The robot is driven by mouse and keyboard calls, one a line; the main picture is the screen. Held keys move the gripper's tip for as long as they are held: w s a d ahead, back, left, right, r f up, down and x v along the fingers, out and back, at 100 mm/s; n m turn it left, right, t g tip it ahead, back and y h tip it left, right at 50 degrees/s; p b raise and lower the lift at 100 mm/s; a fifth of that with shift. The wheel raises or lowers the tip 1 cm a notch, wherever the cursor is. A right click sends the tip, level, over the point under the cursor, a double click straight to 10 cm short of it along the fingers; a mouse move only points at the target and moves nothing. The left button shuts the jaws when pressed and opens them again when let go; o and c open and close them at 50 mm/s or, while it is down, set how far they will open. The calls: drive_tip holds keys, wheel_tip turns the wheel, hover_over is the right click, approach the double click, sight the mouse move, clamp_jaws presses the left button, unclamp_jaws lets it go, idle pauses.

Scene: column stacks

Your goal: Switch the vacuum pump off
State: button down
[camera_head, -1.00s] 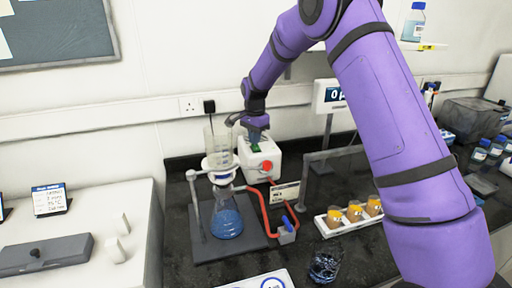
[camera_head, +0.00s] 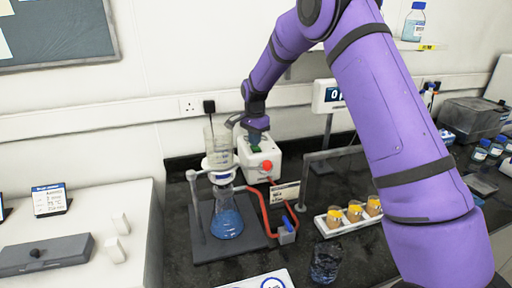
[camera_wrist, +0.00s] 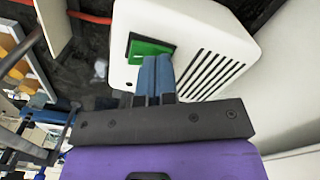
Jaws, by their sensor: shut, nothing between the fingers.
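My gripper (camera_wrist: 154,60) is shut and empty. Its blue fingertips are at the green switch and overlap its lower edge; I cannot tell whether they touch it. In the head view the gripper (camera_head: 255,140) is over the pump's top, and the switch is mostly hidden.
A flask of blue liquid (camera_head: 227,220) with a glass funnel stands on a grey stand base left of the pump. A red hose (camera_head: 265,212) runs to a blue valve (camera_head: 288,222).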

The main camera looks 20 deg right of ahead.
drive_tip(key=shift+r, duration=3.3)
drive_tip(key=shift+r, duration=0.1)
drive_tip(key=s+d+r+n+t, duration=0.1)
drive_tip(key=s+d+r+n, duration=0.15)
drive_tip(key=s+r, duration=0.75)
drive_tip(key=s+d+r+n+t, duration=0.25)
drive_tip(key=s+r, duration=0.55)
drive_tip(key=s, duration=0.4)
drive_tip(key=s+d+f+n+t, duration=0.1)
drive_tip(key=s+n, duration=0.6)
drive_tip(key=s, duration=1.7)
drive_tip(key=shift+d+t, duration=0.35)
drive_tip(key=shift+d, duration=0.1)
